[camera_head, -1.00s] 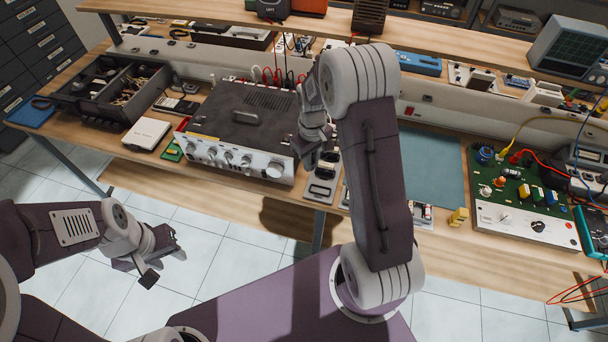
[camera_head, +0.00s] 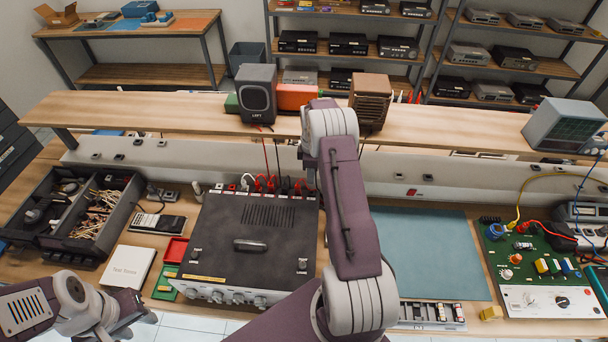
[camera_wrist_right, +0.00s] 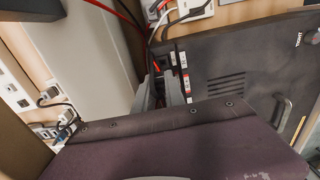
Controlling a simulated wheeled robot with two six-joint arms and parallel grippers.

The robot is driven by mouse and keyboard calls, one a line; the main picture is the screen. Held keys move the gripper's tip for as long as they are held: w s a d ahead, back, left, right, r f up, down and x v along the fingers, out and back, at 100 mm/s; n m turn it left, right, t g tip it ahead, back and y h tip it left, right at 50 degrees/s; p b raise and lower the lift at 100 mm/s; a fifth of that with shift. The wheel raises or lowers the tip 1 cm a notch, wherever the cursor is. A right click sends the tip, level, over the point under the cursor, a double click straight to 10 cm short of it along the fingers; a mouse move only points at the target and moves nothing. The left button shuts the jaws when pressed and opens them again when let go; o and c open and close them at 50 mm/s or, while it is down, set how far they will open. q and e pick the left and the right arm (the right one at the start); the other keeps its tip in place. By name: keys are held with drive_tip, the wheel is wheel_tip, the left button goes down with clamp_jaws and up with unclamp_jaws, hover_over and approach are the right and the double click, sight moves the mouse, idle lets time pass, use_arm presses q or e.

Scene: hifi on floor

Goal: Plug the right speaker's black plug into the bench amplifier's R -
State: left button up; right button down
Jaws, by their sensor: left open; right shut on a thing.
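The bench amplifier (camera_head: 250,235) is a dark box on the bench, with several red, black and white plugs along its back edge. My right gripper (camera_head: 308,184) is at its rear right corner, mostly hidden by my arm. In the right wrist view, its fingers (camera_wrist_right: 160,86) are shut beside the back terminals (camera_wrist_right: 177,62), which carry red and dark labels. The black plug between them is mostly hidden; I cannot tell whether it touches a socket. The right speaker (camera_head: 371,101), a brown box, stands on the shelf. My left gripper (camera_head: 122,318) is open, low at the left.
The grey speaker marked LEFT (camera_head: 257,94) and an orange box (camera_head: 296,97) stand on the raised shelf (camera_head: 190,113). A parts tray (camera_head: 88,210) is left of the amplifier.

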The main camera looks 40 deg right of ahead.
drive_tip(key=f+b, duration=0.2)
drive_tip(key=shift+s+f, duration=0.3)
drive_tip(key=shift+a+f+b, duration=0.1)
drive_tip(key=shift+f+b, duration=0.2)
drive_tip(key=shift+b, duration=0.25)
drive_tip(key=shift+s+f, duration=0.15)
drive_tip(key=shift+f, duration=0.05)
drive_tip(key=shift+s, duration=0.2)
use_arm(q)
drive_tip(key=s+f, duration=0.2)
drive_tip(key=f, duration=0.1)
drive_tip(key=shift+s, duration=0.15)
use_arm(e)
drive_tip(key=shift+w+f, duration=0.1)
drive_tip(key=shift+w, duration=0.1)
use_arm(q)
drive_tip(key=shift+r, duration=0.1)
use_arm(e)
drive_tip(key=shift+s, duration=0.2)
